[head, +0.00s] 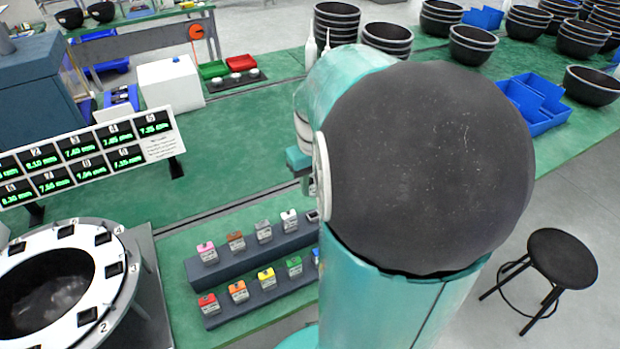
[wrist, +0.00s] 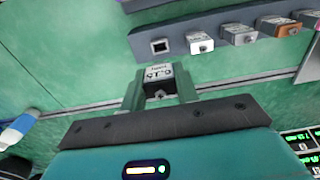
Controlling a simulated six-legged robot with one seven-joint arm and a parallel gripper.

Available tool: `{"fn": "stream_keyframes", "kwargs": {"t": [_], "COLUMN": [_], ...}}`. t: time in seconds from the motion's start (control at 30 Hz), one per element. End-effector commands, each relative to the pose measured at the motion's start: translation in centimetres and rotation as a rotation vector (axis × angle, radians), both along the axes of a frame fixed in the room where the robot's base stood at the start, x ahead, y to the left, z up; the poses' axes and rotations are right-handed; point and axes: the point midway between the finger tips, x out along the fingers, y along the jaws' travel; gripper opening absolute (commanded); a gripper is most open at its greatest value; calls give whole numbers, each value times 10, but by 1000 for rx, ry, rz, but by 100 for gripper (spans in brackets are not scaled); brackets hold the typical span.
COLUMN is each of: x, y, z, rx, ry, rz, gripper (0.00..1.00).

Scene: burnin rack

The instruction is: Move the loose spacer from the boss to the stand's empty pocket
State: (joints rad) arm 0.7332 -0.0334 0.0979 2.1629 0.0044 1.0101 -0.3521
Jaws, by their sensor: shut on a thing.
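The loose spacer (wrist: 158,73), a small block with a black-lettered pale label and a dark front face, is between the fingers of my gripper (wrist: 160,90) in the wrist view. My gripper is shut on it. The dark grey stand (wrist: 222,20) lies beyond, and its empty square pocket (wrist: 160,46) is just past the spacer in the picture. In the head view the stand (head: 235,265) has two rows of coloured spacers; the empty pocket (head: 313,215) is at the upper row's right end. I cannot make out the boss.
A white ring fixture (head: 118,248) with numbered dark pockets stands at lower left, below a display board (head: 90,157) of green readings. Green bench surface lies bare behind the stand. Red and green trays (head: 228,66), bowls (head: 470,44) and a black stool (head: 562,258) are farther off.

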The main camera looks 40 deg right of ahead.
Motion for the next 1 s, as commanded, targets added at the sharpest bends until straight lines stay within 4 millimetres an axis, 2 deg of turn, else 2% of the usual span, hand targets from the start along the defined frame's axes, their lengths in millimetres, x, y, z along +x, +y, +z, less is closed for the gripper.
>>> {"fn": "stream_keyframes", "kwargs": {"t": [0.33,1.0], "x": [-4,-3], "y": [1,0], "z": [0,-53], "rx": [0,1], "ry": [-1,1], "rz": [1,0], "gripper": [5,5]}}
